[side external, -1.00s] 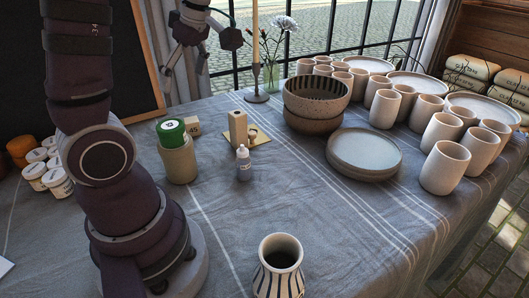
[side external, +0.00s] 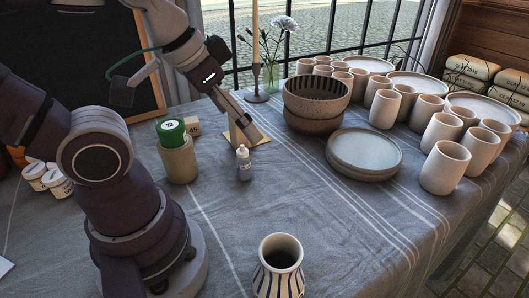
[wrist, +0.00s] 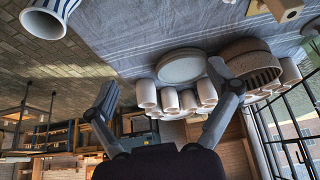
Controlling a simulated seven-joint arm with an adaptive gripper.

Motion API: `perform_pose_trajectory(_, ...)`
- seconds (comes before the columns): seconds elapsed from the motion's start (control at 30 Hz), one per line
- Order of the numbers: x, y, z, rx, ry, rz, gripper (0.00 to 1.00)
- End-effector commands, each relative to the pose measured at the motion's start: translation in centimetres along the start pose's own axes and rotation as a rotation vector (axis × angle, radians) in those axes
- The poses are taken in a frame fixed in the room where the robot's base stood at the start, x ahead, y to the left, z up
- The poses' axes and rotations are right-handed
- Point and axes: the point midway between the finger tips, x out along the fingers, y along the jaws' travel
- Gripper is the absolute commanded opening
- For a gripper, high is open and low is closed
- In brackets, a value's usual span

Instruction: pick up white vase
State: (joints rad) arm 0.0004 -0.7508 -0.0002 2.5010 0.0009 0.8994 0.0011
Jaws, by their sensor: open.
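A white vase with dark vertical stripes (side external: 280,268) stands upright at the near edge of the side external view, its mouth open and its base cut off by the frame. It also shows at the upper left of the wrist view (wrist: 46,20), partly out of frame. My gripper (side external: 242,122) is in the air at the upper middle of the side view, far behind the vase and not touching it. In the wrist view the fingers of my gripper (wrist: 168,84) are spread wide with nothing held between them.
Stacked bowls (side external: 316,103), stacked plates (side external: 362,154) and several cups (side external: 445,168) fill the right side. A green-lidded jar (side external: 178,160), a small bottle (side external: 244,164) and a candlestick (side external: 256,95) stand mid-table. Cloth around the vase is clear.

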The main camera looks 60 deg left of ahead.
Motion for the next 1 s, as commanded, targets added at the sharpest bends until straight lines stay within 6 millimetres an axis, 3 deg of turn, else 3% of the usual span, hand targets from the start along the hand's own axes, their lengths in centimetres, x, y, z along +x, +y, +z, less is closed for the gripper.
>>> perform_pose_trajectory(0.7, 0.0, 0.2, -0.1, 0.030, -0.012, 0.004, 0.88)
perform_pose_trajectory(0.77, 0.0, 1.1, -0.4, 0.152, -0.058, 0.022, 0.88)
perform_pose_trajectory(0.83, 0.1, 3.2, -0.8, 0.410, -0.146, 0.060, 0.88)
perform_pose_trajectory(1.0, 0.3, 10.1, -0.1, 1.117, -0.360, 0.188, 0.88)
